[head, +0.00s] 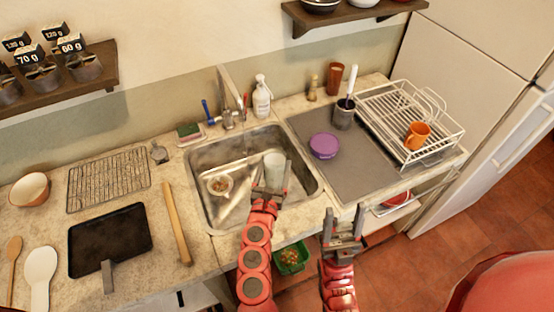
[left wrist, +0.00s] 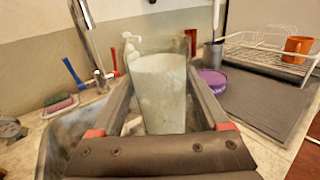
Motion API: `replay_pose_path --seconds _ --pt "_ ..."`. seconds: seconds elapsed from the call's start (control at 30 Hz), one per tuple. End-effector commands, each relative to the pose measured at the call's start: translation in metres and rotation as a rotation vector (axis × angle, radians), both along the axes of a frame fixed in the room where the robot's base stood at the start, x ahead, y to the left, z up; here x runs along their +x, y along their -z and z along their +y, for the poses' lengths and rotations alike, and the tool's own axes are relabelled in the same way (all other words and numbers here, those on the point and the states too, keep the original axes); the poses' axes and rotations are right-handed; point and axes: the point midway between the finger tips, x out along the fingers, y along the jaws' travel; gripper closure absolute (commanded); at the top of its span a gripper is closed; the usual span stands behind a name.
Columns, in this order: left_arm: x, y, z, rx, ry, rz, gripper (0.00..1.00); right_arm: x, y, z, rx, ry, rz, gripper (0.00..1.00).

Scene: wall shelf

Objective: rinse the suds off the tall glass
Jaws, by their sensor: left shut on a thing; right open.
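The tall glass (head: 274,167) is whitish and cloudy, and it is upright over the right half of the sink. It also shows large in the left wrist view (left wrist: 159,92), between the fingers. My left gripper (head: 271,189) is shut on the glass. The tap (head: 228,118) stands at the sink's back edge, with a blue lever and a red lever beside it. I cannot tell whether water runs. The sink basin (head: 210,160) holds a strainer with bits in it. My right gripper (head: 343,222) is open and empty in front of the counter's edge.
A white soap bottle (head: 261,98) and a sponge (head: 189,132) stand behind the sink. A grey mat (head: 358,170) at right holds a purple lid (head: 324,146) and a dark holder (head: 343,115). A dish rack (head: 440,145) with an orange mug stands further right.

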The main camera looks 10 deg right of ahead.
Motion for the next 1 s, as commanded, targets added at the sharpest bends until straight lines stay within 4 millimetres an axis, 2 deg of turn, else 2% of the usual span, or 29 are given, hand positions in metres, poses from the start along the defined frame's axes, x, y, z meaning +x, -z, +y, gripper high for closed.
replay_pose_path --seconds 0.47,1.0 --pt "0.041 0.009 0.026 0.002 -0.003 -0.001 1.0 0.0 0.001 0.0 0.0 0.0 0.0 0.41" --pt "0.089 0.021 0.055 -0.001 -0.005 -0.002 1.0 0.0 0.015 0.0 0.0 0.0 0.0 0.41"
